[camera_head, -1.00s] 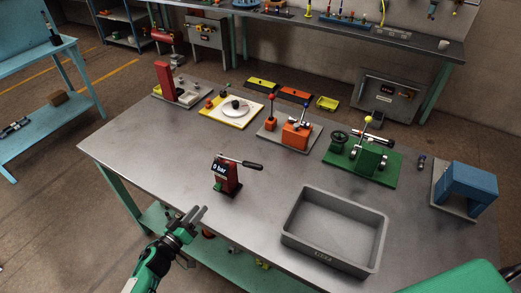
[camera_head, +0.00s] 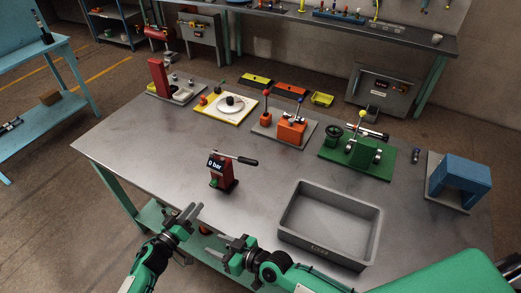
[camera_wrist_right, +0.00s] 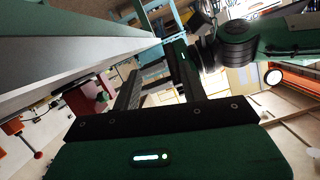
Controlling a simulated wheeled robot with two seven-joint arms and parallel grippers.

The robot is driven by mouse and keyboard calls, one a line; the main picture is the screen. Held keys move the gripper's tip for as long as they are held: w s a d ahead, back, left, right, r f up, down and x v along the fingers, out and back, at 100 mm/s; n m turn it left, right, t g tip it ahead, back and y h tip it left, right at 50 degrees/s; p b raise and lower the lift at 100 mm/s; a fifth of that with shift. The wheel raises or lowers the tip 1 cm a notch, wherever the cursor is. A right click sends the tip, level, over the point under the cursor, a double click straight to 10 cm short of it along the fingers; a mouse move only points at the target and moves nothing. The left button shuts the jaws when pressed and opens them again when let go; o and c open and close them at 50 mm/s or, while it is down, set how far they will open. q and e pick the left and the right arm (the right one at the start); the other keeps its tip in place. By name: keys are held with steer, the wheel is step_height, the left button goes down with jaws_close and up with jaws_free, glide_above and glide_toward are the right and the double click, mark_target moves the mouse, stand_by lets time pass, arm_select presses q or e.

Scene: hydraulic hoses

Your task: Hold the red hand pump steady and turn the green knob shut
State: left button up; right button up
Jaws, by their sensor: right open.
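The red hand pump (camera_head: 227,176) stands upright on the near left of the grey table. Its display reads 0 bar and its black-gripped lever points right. The small green knob (camera_head: 213,183) sits low on the pump's near left side. My left gripper (camera_head: 195,209) is open and empty at the table's near edge, in front of and apart from the pump. My right gripper (camera_head: 232,250) is lower and to its right, also off the pump. In the right wrist view its jaws (camera_wrist_right: 153,62) are apart with nothing between them.
A grey open tray (camera_head: 285,224) stands right of the pump. A green fixture (camera_head: 375,163), an orange unit (camera_head: 290,131), a yellow plate with a disc (camera_head: 210,108) and a blue block (camera_head: 462,180) line the back. The table between pump and tray is clear.

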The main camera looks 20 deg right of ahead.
steer(key=w+d+r+n+g, duration=0.1)
steer(key=w+r+n+g, duration=0.1)
steer(key=w+r, duration=0.35)
steer(key=n+g+h, duration=0.1)
steer(key=g+h, duration=0.2)
steer(key=h, duration=0.6)
glide_toward(250, 160)
arm_select(q)
steer(key=shift+w, duration=0.1)
arm_select(e)
steer(key=x, duration=1.1)
steer(key=shift+a+f, duration=0.1)
steer(key=shift+f, duration=0.05)
jaws_close()
arm_select(q)
steer(key=shift+o, duration=1.2)
steer(key=m, duration=0.1)
steer(key=s+a+m, duration=0.1)
steer(key=m, duration=0.3)
steer(key=shift+s+a, duration=0.15)
steer(key=shift+s, duration=0.1)
steer(key=x, duration=1.2)
